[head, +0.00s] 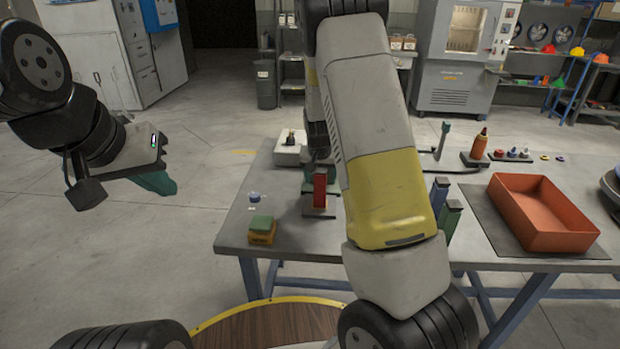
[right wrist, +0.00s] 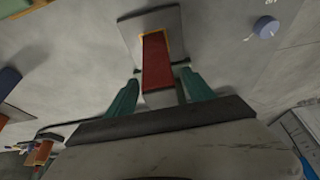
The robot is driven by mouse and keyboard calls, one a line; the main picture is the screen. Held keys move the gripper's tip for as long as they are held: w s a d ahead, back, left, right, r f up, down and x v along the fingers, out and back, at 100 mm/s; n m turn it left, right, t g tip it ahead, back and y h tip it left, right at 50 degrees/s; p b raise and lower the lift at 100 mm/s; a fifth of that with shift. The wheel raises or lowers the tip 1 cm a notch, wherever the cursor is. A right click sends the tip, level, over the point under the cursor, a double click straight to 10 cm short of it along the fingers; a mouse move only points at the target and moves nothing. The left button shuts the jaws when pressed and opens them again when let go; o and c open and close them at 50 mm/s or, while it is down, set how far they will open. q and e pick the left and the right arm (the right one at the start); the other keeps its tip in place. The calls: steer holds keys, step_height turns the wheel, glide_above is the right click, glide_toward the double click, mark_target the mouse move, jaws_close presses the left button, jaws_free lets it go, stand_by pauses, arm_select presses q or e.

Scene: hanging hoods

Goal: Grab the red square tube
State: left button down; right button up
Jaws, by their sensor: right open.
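The red square tube (head: 320,190) stands upright on a grey base plate on the table in the head view. In the right wrist view the red tube (right wrist: 156,58) lies between the two green fingers of my right gripper (right wrist: 160,80). These fingers are apart, one on each side of the tube; I cannot tell whether either touches it. In the head view my right arm hides part of the gripper above the tube. My left gripper (head: 158,183) hangs at the left, off the table, and its jaw opening is not clear.
A green and yellow block (head: 262,230) and a small blue-topped piece (head: 254,197) sit left of the tube. A blue tube (head: 440,192) and a green tube (head: 450,218) stand to the right. An orange bin (head: 540,238) sits at the table's right on a dark mat.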

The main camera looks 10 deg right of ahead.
jaws_close()
steer(key=shift+r, duration=0.1)
stand_by(0.4)
